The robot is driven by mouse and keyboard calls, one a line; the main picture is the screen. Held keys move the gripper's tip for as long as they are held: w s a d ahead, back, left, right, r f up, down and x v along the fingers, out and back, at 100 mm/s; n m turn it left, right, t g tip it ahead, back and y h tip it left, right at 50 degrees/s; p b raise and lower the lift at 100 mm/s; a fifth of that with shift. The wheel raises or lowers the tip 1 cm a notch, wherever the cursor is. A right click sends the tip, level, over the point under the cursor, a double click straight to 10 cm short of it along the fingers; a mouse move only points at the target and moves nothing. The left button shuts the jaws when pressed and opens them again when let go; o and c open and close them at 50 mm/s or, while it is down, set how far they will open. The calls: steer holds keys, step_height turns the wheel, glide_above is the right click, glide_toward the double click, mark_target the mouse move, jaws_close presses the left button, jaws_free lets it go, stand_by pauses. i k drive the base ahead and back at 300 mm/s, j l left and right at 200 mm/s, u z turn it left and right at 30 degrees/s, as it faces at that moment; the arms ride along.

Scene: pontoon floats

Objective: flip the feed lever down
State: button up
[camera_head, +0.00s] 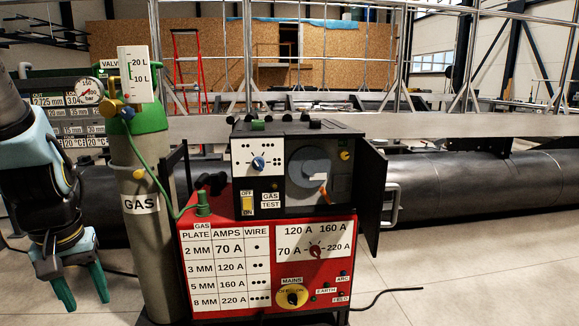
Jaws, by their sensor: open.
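The black wire feeder (279,211) sits on top of the red welding machine (187,248) in the head view. Its right bay is open and holds a grey round spool (309,166). A small orange-tipped lever (323,192) shows at the lower right of the spool; it looks like the feed lever. It is too small to tell its exact position. My gripper (81,288) hangs at the lower left with its teal fingers pointing down, apart and empty. It is left of the gas cylinder, well away from the feeder.
A grey gas cylinder (148,232) with a green top stands between my gripper and the machine. A green hose (155,178) runs from it to the machine. The open black door (371,195) sticks out right of the bay. Floor is clear at the right (480,270).

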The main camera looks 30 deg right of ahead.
mark_target(323, 191)
steer(key=i+l, duration=0.1)
steer(key=l, duration=0.35)
steer(key=i+l, duration=0.1)
steer(key=l, duration=0.35)
steer(key=i+l, duration=0.1)
steer(key=l, duration=0.75)
steer(key=i, duration=0.05)
